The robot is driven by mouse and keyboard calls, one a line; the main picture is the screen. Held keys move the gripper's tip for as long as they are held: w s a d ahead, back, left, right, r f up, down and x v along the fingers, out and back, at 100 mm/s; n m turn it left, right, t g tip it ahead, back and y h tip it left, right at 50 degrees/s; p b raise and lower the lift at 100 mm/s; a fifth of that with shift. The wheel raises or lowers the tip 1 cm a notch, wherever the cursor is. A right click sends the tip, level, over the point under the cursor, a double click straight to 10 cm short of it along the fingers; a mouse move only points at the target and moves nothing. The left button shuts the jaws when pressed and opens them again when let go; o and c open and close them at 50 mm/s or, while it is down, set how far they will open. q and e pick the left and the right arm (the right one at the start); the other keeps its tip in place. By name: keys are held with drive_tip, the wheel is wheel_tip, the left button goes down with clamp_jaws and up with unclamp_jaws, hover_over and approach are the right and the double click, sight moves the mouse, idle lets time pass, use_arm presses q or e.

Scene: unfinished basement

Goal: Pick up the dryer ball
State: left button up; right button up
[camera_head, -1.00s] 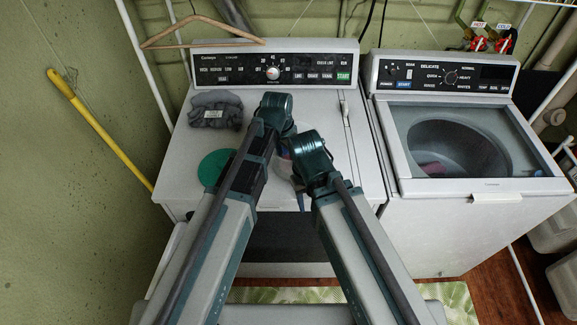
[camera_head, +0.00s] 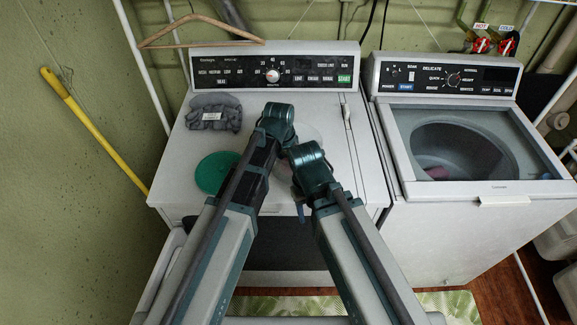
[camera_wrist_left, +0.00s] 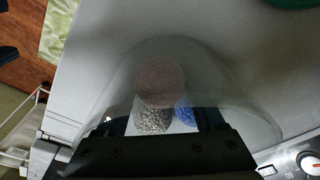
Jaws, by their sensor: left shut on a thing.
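A clear, hazy bowl (camera_wrist_left: 240,115) fills the middle of the left wrist view. Three balls show in or through it: a dull pink one (camera_wrist_left: 160,80), a grey speckled one (camera_wrist_left: 152,120) and a blue one (camera_wrist_left: 185,115). My left gripper (camera_wrist_left: 165,118) reaches in from the bottom of that view, its fingers at either side of the balls. It is shut on a ball, but I cannot tell clearly which. In the head view my arms hide the left fingers and most of the bowl. A small part of my right gripper (camera_head: 300,212) shows below its wrist; its jaws are hidden.
A green disc (camera_head: 214,173) and folded grey cloth (camera_head: 212,112) lie left on the white dryer top (camera_head: 180,165). A washer (camera_head: 450,230) stands at right, and a yellow pole (camera_head: 100,135) leans at left.

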use_arm(q)
drive_tip(key=shift+r, duration=0.15)
wheel_tip(320, 180, up, 18)
drive_tip(key=p, duration=1.8)
drive_tip(key=shift+f, duration=0.2)
